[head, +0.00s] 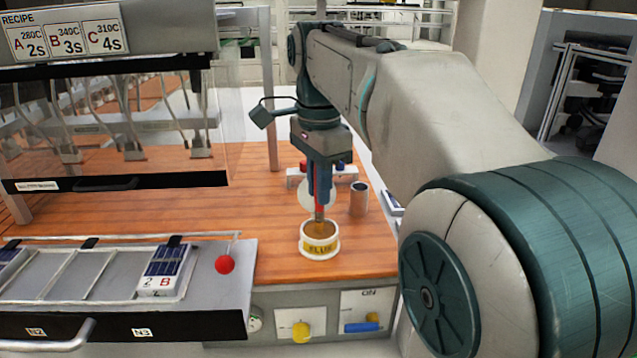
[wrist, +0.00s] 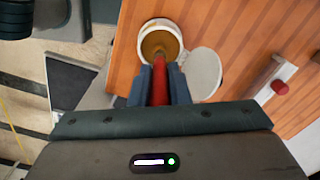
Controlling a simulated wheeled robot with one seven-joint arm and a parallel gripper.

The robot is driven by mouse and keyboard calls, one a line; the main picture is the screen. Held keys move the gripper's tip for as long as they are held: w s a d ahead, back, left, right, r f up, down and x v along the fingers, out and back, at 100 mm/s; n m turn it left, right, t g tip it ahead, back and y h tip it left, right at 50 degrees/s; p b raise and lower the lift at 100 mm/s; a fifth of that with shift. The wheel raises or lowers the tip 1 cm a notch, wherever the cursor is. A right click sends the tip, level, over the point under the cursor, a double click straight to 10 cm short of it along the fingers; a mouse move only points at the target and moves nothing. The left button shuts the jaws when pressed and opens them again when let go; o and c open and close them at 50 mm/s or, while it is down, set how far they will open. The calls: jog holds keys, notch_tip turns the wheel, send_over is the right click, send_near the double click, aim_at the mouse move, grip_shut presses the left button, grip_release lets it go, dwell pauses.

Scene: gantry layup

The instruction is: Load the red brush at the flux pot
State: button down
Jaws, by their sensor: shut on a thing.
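My gripper (head: 320,198) is shut on the red brush and points down over the pot. The red brush (wrist: 167,82) stands roughly upright between the fingers in the wrist view. Its lower end reaches down into the mouth of a white pot (head: 320,252) with amber-brown contents. The pot's yellow label is small and seems to read "GLUE". The pot also shows in the wrist view (wrist: 146,46). The brush tip is hidden or blends with the contents, so I cannot tell how deep it is. A round white lid (wrist: 206,75) lies beside the pot.
A metal cup (head: 359,198) stands right of the pot. A white holder with red and blue handles (head: 349,174) is behind. A tray with panels (head: 110,280) and a red ball knob (head: 225,265) are at left. Wooden bench (head: 270,215) is clear left of the pot.

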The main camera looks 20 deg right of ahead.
jog(key=shift+r+p, duration=3.4)
jog(key=shift+r, duration=0.1)
jog(key=shift+f, duration=0.1)
